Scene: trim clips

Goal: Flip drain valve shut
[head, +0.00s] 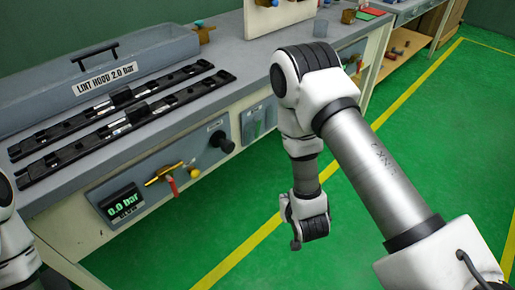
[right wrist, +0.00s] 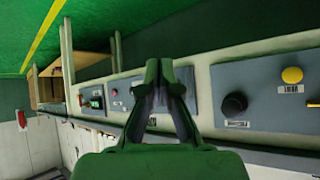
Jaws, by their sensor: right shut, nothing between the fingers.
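The likely drain valve is a brass valve (head: 163,173) on the grey front panel of the bench, left of centre in the head view. Its red lever (head: 173,187) hangs down and slightly to the right. My right gripper (head: 296,243) hangs over the green floor, in front of the bench and well to the right of the valve, apart from it. In the right wrist view its fingers (right wrist: 165,85) are shut and empty. I cannot pick out the valve in that view. Only part of my left arm shows at the left edge; its gripper is out of view.
A black knob (head: 221,142) sticks out right of the valve. The right wrist view shows a yellow button (right wrist: 292,75). Floor in front is clear.

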